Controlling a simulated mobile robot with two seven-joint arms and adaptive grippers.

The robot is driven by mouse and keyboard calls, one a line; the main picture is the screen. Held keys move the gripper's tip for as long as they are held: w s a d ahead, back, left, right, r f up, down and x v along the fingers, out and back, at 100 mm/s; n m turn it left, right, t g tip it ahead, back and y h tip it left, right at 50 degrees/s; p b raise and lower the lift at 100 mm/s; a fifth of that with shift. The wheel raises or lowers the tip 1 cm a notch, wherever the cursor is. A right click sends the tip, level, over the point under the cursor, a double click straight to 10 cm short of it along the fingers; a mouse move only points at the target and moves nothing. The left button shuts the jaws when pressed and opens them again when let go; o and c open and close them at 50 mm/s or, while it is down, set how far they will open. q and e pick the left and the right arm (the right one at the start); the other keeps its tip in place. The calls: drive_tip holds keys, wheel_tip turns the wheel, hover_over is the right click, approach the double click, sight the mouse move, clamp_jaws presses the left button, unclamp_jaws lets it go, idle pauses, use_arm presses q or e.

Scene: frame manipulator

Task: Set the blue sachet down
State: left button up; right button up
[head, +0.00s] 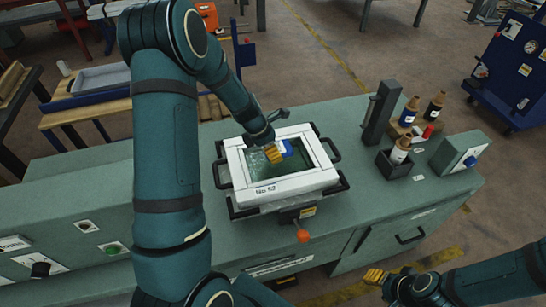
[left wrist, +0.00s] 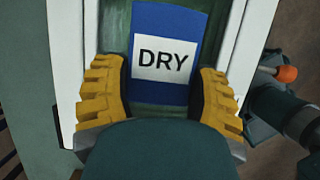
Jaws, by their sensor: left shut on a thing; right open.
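The blue sachet (head: 289,147) with a white label shows at my left gripper (head: 273,154) in the head view. In the left wrist view the sachet (left wrist: 165,18) lies between the yellow fingers of my left gripper (left wrist: 163,92), and its label reads "DRY". The left gripper is shut on it, over the green inside of a white frame (head: 292,184) marked "No 52". Whether the sachet touches the surface below, I cannot tell. My right gripper (head: 375,277) is open at the bottom right of the head view, away from the frame.
The frame sits in a dark holder with handles on a green bench (head: 340,112). An orange knob (head: 303,236) is at its front.

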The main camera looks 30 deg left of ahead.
use_arm(q)
drive_tip(key=shift+f+b, duration=0.35)
drive_tip(key=shift+f, duration=1.35)
drive_tip(key=shift+f, duration=0.1)
drive_tip(key=o, duration=1.2)
drive_tip(key=shift+r, duration=0.2)
drive_tip(key=p+v, duration=0.2)
drive_tip(key=v, duration=0.9)
drive_tip(key=shift+s+a+r+p, duration=0.15)
drive_tip(key=shift+r+p, duration=0.2)
